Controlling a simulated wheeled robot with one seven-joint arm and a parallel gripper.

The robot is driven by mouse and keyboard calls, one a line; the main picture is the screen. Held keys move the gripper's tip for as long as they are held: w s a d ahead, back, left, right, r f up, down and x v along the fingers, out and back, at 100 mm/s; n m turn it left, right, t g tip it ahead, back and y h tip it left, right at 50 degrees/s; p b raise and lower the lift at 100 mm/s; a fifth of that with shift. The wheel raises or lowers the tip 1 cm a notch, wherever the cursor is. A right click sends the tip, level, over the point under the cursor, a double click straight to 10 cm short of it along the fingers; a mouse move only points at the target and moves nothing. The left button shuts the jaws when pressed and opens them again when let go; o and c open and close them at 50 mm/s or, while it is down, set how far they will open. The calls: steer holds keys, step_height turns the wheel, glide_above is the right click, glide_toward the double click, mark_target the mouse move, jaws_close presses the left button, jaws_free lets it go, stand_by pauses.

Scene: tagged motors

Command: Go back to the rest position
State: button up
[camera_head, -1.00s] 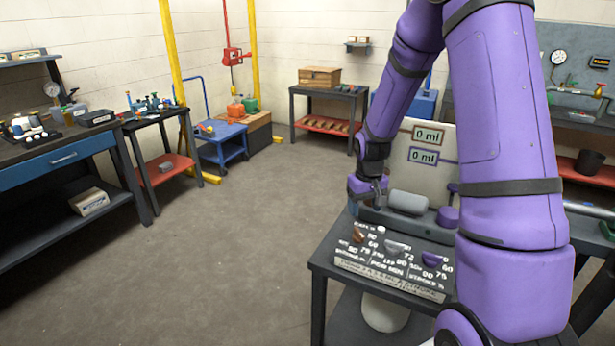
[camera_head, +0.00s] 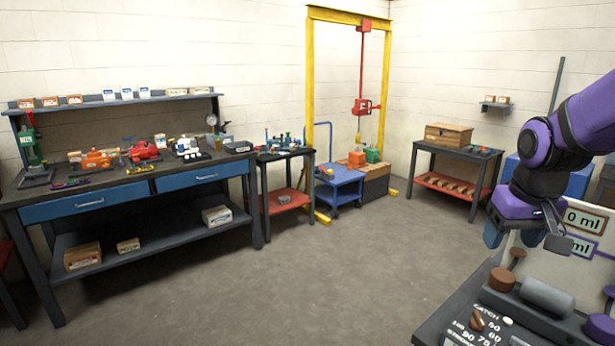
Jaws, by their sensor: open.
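My purple arm (camera_head: 590,115) reaches in from the right edge. My gripper (camera_head: 526,238) points down with its fingers apart, and nothing shows between them. It hangs in front of the upright board (camera_head: 583,262) with two "0 ml" signs, above and left of a grey cylinder (camera_head: 547,297). Part of the board is hidden behind my gripper, and the right side is cut off by the picture edge.
The dark table (camera_head: 445,322) at lower right carries a brown knob (camera_head: 502,280), a purple piece (camera_head: 598,328) and a lettered panel (camera_head: 478,338). A long workbench (camera_head: 130,190) stands left, a wooden-box table (camera_head: 455,150) at the back. The floor (camera_head: 300,280) between is clear.

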steer(key=s+a+r+t, duration=0.1)
steer(key=s+r, duration=0.3)
steer(key=s, duration=0.4)
steer(key=s+a+r+t, duration=0.1)
steer(key=s+a+r, duration=0.3)
steer(key=s, duration=0.3)
steer(key=shift+s+n+y, duration=0.3)
steer(key=shift+s+n, duration=0.05)
steer(key=shift+n, duration=0.05)
steer(key=shift+r, duration=0.1)
stand_by(0.9)
